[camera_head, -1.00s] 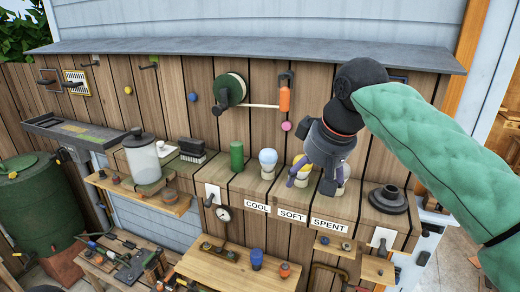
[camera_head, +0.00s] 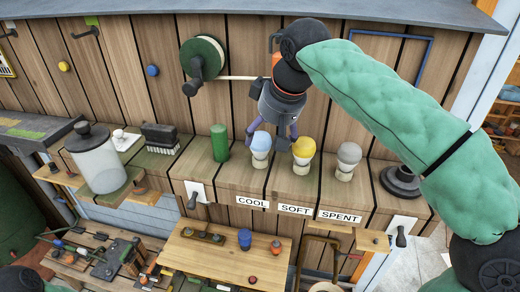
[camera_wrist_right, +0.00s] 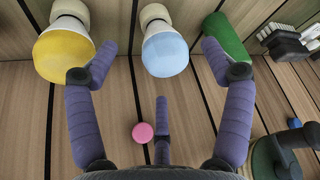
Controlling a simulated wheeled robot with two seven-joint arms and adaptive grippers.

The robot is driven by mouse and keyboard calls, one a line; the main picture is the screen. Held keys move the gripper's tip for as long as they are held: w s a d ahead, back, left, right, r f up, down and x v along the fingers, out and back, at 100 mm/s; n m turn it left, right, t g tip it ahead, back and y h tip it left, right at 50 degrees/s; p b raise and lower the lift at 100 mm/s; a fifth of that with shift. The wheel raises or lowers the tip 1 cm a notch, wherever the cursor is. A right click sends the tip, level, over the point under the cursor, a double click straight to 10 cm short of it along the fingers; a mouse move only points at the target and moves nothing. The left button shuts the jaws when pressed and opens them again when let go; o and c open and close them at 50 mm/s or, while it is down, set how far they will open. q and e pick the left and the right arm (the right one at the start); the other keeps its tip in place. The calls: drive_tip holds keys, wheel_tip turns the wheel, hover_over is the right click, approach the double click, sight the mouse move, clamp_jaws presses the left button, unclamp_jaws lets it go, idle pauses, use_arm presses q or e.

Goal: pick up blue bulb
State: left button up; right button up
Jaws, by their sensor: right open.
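The blue bulb (camera_head: 261,142) stands upright in a pale base on the wall shelf, above the COOL label (camera_head: 252,202). My right gripper (camera_head: 273,128) is open and empty, pointing down close above and behind it; I cannot tell whether they touch. In the right wrist view the blue bulb (camera_wrist_right: 165,54) shows ahead between the spread fingers (camera_wrist_right: 160,50). The yellow bulb (camera_head: 303,148) stands right of it above SOFT, and the grey bulb (camera_head: 348,153) above SPENT. The yellow bulb (camera_wrist_right: 64,54) is beside one finger in the wrist view. My left gripper is not in view.
A green cylinder (camera_head: 220,142) stands just left of the blue bulb. A hose reel (camera_head: 201,58) hangs on the wall behind.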

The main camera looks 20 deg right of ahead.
sight(263, 136)
drive_tip(key=shift+w+a+f, duration=0.1)
drive_tip(key=shift+w+f, duration=0.45)
drive_tip(key=shift+w, duration=0.2)
drive_tip(key=x, duration=0.3)
drive_tip(key=shift+w+f+p, duration=0.25)
drive_tip(key=shift+f+p, duration=0.05)
drive_tip(key=shift+f, duration=0.05)
drive_tip(key=shift+w+f, duration=0.15)
drive_tip(key=shift+w, duration=0.05)
drive_tip(key=shift+s, duration=0.2)
drive_tip(key=shift+c, duration=1.2)
drive_tip(key=c, duration=0.9)
